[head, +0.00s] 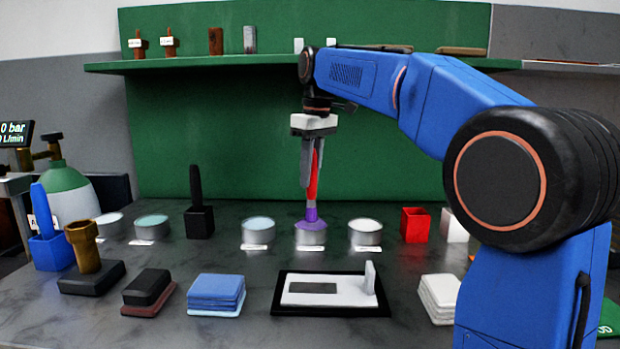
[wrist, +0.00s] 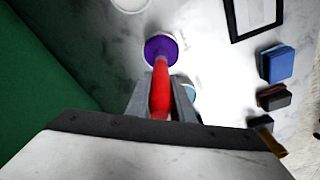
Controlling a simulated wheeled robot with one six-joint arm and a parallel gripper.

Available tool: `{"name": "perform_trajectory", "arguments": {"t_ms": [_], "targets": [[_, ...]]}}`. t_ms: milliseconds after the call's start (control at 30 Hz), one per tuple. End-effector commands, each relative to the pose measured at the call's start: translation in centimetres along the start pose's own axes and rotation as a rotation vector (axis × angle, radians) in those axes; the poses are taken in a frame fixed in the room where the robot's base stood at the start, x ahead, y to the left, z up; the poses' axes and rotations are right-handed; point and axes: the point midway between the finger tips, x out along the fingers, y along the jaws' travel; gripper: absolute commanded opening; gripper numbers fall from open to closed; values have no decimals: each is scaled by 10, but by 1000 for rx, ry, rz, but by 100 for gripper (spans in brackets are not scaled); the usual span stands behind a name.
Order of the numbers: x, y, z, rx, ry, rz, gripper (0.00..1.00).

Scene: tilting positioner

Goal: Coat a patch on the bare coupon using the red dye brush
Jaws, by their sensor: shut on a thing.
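My gripper (head: 312,160) is shut on the red-handled brush (head: 313,185) and holds it upright, tip down. Its purple flared end (head: 311,222) is at the middle tin (head: 310,240) in the row; I cannot tell whether it touches the contents or hovers above. The wrist view shows the red handle (wrist: 160,92) between the fingers (wrist: 163,100) and the purple end (wrist: 160,48) beyond. The pale coupon (head: 340,298) with a dark grey rectangle and an upright tab lies on a black-edged mat (head: 290,309), in front of the tins. It shows partly in the wrist view (wrist: 257,12).
Other tins (head: 258,232) (head: 365,236) stand beside the middle one. A red cup (head: 415,225) is to the right, a black holder (head: 199,220) to the left. Blue pads (head: 216,293), a black block (head: 147,288) and white pads (head: 440,296) flank the mat. A green shelf (head: 220,62) spans behind.

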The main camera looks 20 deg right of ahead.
Motion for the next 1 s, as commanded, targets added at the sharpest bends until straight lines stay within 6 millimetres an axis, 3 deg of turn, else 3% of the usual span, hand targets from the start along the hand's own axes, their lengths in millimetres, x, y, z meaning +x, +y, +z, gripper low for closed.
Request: {"name": "perform_trajectory", "arguments": {"t_ms": [800, 1000], "targets": [[-53, 0, -6, 0, 2, 1, 0], [-58, 0, -7, 0, 2, 1, 0]]}}
